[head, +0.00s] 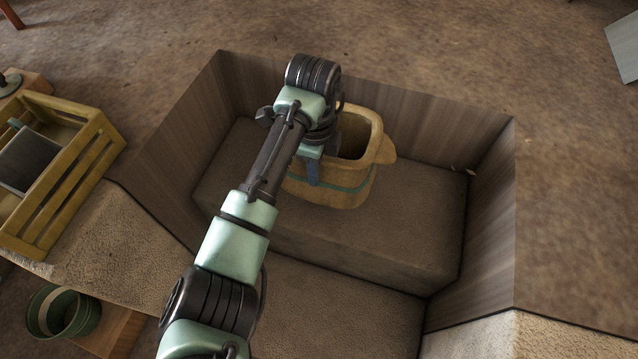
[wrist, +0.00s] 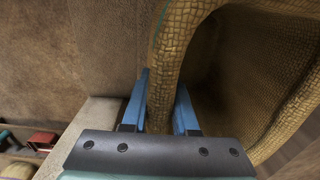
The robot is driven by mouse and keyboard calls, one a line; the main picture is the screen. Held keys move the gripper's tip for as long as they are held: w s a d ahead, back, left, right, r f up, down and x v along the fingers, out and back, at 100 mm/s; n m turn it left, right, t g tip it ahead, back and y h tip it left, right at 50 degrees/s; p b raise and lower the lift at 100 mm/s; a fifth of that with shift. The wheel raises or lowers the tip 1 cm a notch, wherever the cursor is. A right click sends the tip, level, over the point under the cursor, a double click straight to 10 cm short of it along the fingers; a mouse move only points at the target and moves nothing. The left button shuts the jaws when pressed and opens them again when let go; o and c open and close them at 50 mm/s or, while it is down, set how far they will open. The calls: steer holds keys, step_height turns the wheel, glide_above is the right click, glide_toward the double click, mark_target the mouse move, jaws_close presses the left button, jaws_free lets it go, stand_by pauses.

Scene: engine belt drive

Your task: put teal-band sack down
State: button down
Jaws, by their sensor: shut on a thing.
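The teal-band sack (head: 352,192) is a tan woven, open-topped bag with a teal stripe around it and a lug on its right side. It is upright over the brown upholstered ledge inside the wood-walled recess. I cannot tell whether its base touches the ledge. My gripper (head: 314,168) is at the sack's left side, one blue finger showing outside the wall. In the wrist view my gripper (wrist: 160,108) has its blue fingers on either side of the sack's rim (wrist: 166,60), shut on it. The arm hides part of the sack's left rim.
The brown ledge (head: 400,235) has bare room around the sack. Wooden walls (head: 490,215) enclose the recess at left, back and right. A yellow slatted crate (head: 75,190) holding a dark item stands at left. A green round container (head: 62,312) is at lower left.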

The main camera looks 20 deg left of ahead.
mark_target(333, 159)
steer(key=shift+f+b, duration=0.7)
steer(key=shift+f, duration=1.8)
steer(key=shift+f, duration=0.2)
steer(key=c, duration=0.7)
jaws_free()
step_height(333, 159, up, 12)
steer(key=p, duration=0.3)
steer(key=shift+s+r+p, duration=0.15)
steer(key=shift+r+p, duration=0.05)
steer(key=shift+p, duration=0.2)
